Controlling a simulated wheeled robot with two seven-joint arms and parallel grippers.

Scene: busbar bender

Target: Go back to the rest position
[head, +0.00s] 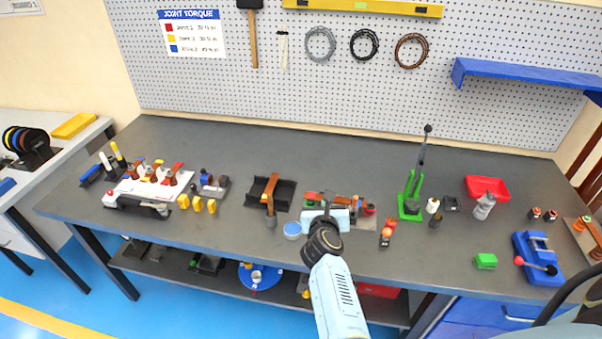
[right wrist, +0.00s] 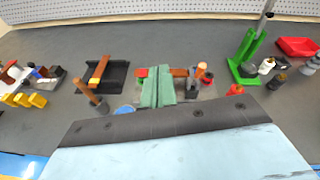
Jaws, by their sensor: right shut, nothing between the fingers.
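My right arm reaches in from the bottom of the head view. Its gripper (head: 326,214) hangs over the front middle of the bench (head: 235,255), in front of a station with copper-coloured, red and green parts (head: 363,207). In the right wrist view the gripper's teal fingers (right wrist: 157,88) are together with nothing between them. They overlap that station in the picture; whether they touch it I cannot tell. The gripper body hides part of the station in the head view. My left gripper is not in view.
A black tray with a copper bar (head: 270,189) lies left of the gripper, a blue round dish (head: 293,230) close beside it. A green lever press (head: 410,196) stands upright to the right, near a red bin (head: 487,187). The bench's back strip is mostly clear.

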